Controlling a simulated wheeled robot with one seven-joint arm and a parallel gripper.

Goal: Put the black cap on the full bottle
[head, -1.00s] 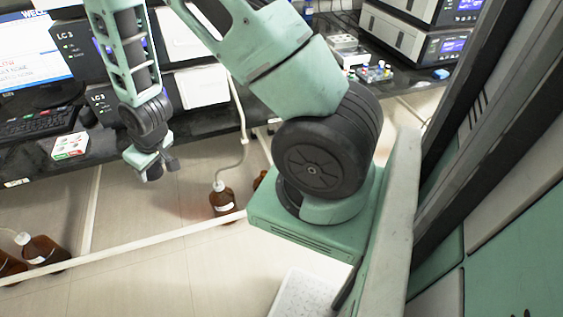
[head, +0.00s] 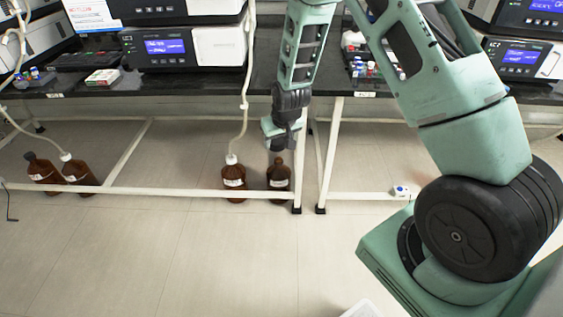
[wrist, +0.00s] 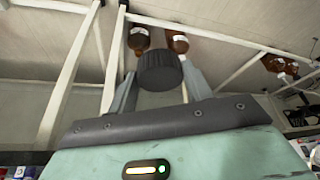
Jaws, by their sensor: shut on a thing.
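My gripper (head: 280,143) hangs in front of the bench and is shut on the black cap (wrist: 162,70), a ribbed round cap between its fingers in the wrist view. In the head view the cap is hard to tell from the dark fingers. A brown bottle (head: 278,178) without a tube stands on the floor below and behind the gripper. Left of it stands a brown bottle with a white cap and tube (head: 234,182). Both bottles show beyond the cap in the wrist view. I cannot tell fill levels through the dark glass.
Two more brown bottles stand at the left, one with a dark cap (head: 42,172) and one with a white cap and tube (head: 78,173). White bench legs (head: 328,150) and a low rail (head: 150,191) frame the bottles. Open floor (head: 180,250) lies in front.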

